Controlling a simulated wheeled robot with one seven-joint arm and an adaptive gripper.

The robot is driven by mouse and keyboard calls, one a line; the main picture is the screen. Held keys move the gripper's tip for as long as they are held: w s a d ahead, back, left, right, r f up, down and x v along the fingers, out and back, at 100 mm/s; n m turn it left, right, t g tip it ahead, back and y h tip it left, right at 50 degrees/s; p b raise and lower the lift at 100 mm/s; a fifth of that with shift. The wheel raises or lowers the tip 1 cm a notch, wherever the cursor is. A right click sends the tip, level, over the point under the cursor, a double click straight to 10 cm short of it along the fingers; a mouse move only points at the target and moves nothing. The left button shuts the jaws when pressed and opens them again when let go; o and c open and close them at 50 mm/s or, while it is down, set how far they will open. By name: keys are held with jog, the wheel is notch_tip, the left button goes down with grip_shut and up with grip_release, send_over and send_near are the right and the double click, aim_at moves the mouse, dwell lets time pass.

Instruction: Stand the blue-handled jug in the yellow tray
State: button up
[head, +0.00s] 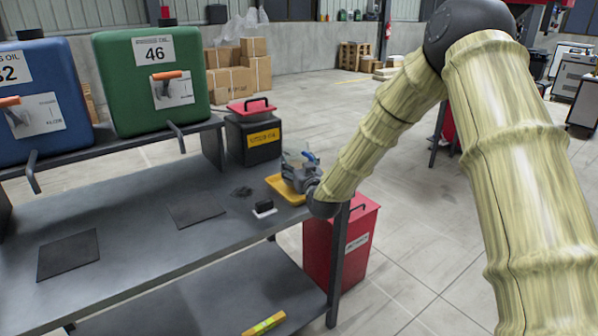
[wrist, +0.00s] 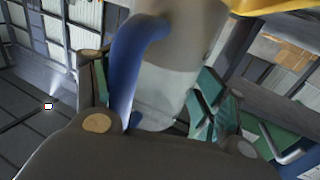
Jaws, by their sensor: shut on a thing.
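The jug shows large in the wrist view, with a pale translucent body (wrist: 180,75) and a blue handle (wrist: 124,65). My gripper (wrist: 155,95) has its green-padded fingers on either side of the jug and is shut on it. In the head view, my gripper (head: 297,170) is over the yellow tray (head: 290,194) at the right end of the bench, with the jug's blue handle (head: 310,156) beside it. My gripper and wrist hide much of the tray and jug. I cannot tell whether the jug's base touches the tray.
A dark box with a red lid (head: 253,133) stands behind the tray. A small black-and-white item (head: 264,208) lies left of it. Two dark mats (head: 68,254) lie on the bench (head: 140,240). A red bin (head: 352,235) stands beyond the right edge. Blue and green drums (head: 150,80) stand on the shelf.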

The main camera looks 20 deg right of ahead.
jog(key=shift+f, duration=1.25)
jog(key=shift+f, duration=0.2)
jog(key=o, duration=1.2)
jog(key=shift+c, duration=0.2)
jog(key=shift+r, duration=0.1)
jog(key=shift+r, duration=0.15)
jog(key=s, duration=1.2)
jog(key=shift+d, duration=0.2)
